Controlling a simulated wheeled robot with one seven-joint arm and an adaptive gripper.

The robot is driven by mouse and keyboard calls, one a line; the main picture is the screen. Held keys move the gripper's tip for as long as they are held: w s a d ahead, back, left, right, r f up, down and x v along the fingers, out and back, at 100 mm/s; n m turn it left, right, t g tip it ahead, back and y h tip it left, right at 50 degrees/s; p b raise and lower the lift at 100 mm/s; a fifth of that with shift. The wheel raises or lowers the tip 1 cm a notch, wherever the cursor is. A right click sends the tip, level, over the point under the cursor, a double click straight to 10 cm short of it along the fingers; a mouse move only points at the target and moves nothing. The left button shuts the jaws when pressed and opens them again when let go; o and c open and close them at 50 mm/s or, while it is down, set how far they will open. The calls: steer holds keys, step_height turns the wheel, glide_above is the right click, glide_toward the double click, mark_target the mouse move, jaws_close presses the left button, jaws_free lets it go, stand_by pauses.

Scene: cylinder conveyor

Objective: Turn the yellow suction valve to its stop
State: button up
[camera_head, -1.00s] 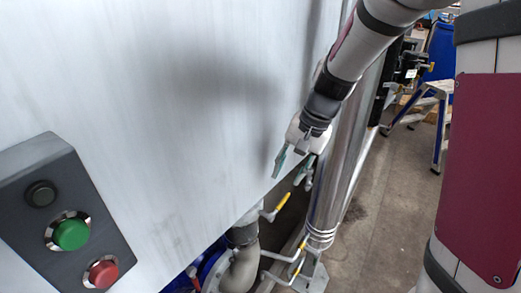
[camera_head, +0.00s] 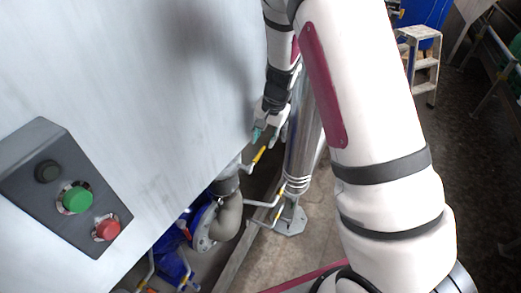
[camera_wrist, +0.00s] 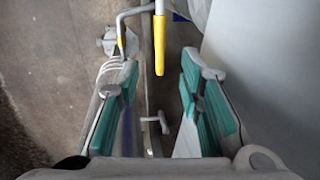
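The yellow valve handle (camera_head: 259,154) sits on a grey pipe fitting low beside the big pale panel. In the wrist view the yellow handle (camera_wrist: 159,45) points down the picture toward the gap between my fingertips. My gripper (camera_head: 268,133) is close above the handle in the head view. In the wrist view my gripper (camera_wrist: 158,75) is open, with teal pads on both sides and nothing between them. I cannot tell whether the handle tip reaches between the pads. A second yellow-sleeved lever (camera_wrist: 121,32) lies left of the handle.
A shiny metal column (camera_head: 303,130) stands right beside my gripper. The pale panel (camera_head: 130,80) fills the left, with a button box (camera_head: 70,190) on it. A thick grey pipe (camera_head: 228,215) lies below. Open floor and a stepladder (camera_head: 422,65) are at right.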

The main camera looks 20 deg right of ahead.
mark_target(260, 152)
steer(key=f, duration=0.4)
steer(key=a+f, duration=0.1)
steer(key=f, duration=0.1)
steer(key=shift+w+b, duration=0.35)
steer(key=shift+w, duration=0.05)
jaws_close()
steer(key=shift+f, duration=0.1)
